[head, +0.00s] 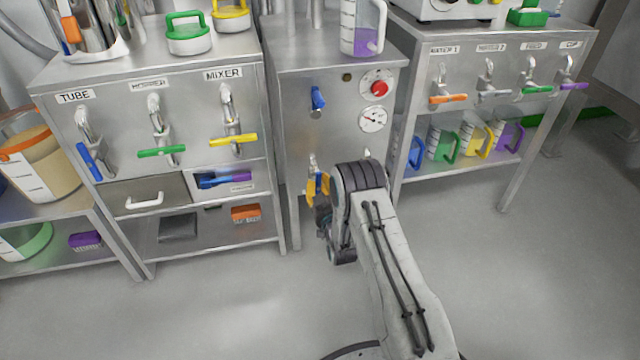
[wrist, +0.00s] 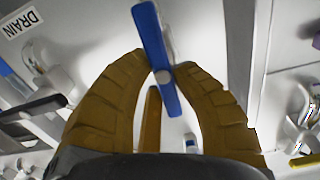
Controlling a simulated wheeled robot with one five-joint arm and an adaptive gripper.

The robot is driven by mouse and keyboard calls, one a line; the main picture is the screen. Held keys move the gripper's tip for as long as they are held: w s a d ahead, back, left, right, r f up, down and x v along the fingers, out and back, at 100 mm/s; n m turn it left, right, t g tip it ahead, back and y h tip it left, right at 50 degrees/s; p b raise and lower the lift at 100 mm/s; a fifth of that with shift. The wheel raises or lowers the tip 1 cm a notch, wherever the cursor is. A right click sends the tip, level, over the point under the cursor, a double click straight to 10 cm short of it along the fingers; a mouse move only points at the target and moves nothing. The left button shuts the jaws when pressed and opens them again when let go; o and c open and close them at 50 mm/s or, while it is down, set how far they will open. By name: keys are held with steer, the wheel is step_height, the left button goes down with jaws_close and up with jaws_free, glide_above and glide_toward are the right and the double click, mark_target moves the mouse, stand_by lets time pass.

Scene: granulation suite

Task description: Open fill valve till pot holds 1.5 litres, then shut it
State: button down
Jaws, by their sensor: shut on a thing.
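My gripper (head: 318,187) is low in front of the middle steel cabinet, its yellow-brown fingers at a tap (head: 312,162) on its front. In the wrist view my gripper (wrist: 164,74) is shut on a blue lever (wrist: 152,32); its bar slants up and down between the fingertips. Another blue lever (head: 317,98) sits higher on the cabinet front. A clear graduated jug (head: 348,30) with purple liquid low in it stands on the cabinet top. No view shows which vessel is the pot, nor its level. My arm hides part of the cabinet front.
The left cabinet has taps with blue, green and yellow levers under labels including TUBE (head: 74,97) and MIXER (head: 222,75). A red knob (head: 379,88) and dial (head: 373,119) are on the middle cabinet. Coloured jugs (head: 476,138) stand on the right shelf. The floor at right is clear.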

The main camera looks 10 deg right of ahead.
steer(key=shift+m, duration=1.3)
steer(key=c, duration=1)
jaws_free()
steer(key=shift+s, duration=0.1)
steer(key=shift+s, duration=5.9)
steer(key=shift+a, duration=0.1)
steer(key=shift+o, duration=0.5)
